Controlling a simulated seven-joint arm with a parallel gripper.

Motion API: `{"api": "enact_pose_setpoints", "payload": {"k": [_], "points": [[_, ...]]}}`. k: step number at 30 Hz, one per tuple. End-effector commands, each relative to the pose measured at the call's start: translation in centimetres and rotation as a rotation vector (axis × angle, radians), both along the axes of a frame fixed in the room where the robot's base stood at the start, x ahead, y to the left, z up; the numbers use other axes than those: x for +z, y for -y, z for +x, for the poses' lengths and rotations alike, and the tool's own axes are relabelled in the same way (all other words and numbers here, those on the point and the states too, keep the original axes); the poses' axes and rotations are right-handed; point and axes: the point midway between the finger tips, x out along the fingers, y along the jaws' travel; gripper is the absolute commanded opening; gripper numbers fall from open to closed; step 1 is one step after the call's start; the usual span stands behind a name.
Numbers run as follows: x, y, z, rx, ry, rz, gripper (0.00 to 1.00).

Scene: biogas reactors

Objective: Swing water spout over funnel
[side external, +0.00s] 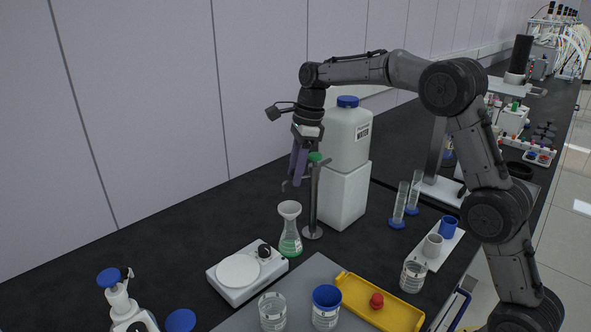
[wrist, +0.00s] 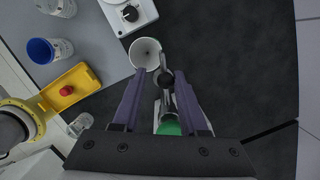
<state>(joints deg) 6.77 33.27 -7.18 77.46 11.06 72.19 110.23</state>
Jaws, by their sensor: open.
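The water spout (side external: 297,182) is a thin curved metal tube near the top of a slim upright stand with a green cap (side external: 316,157). The white funnel (side external: 289,208) sits in a conical flask with green liquid (side external: 290,241), lower and just left of the stand. In the wrist view the funnel mouth (wrist: 146,54) lies just beyond my fingertips, and the green cap (wrist: 170,127) shows between the finger bases. My gripper (side external: 298,176) points down at spout height. Its purple fingers (wrist: 160,77) are open on both sides of the spout, with gaps. Exact spout-tip alignment is unclear.
A white jug with a blue lid (side external: 348,134) on a white block (side external: 343,194) stands close behind the stand. A white stirrer plate (side external: 247,272) is front left of the flask. A yellow tray (side external: 380,304) and several beakers are in front.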

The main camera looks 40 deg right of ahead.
Motion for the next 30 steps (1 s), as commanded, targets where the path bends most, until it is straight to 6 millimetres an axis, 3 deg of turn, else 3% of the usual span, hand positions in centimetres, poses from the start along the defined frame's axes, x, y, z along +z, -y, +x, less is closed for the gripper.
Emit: {"api": "enact_pose_setpoints", "payload": {"k": [30], "points": [[0.0, -0.2, -1.2, 0.0, 0.0, 0.0, 0.42]]}}
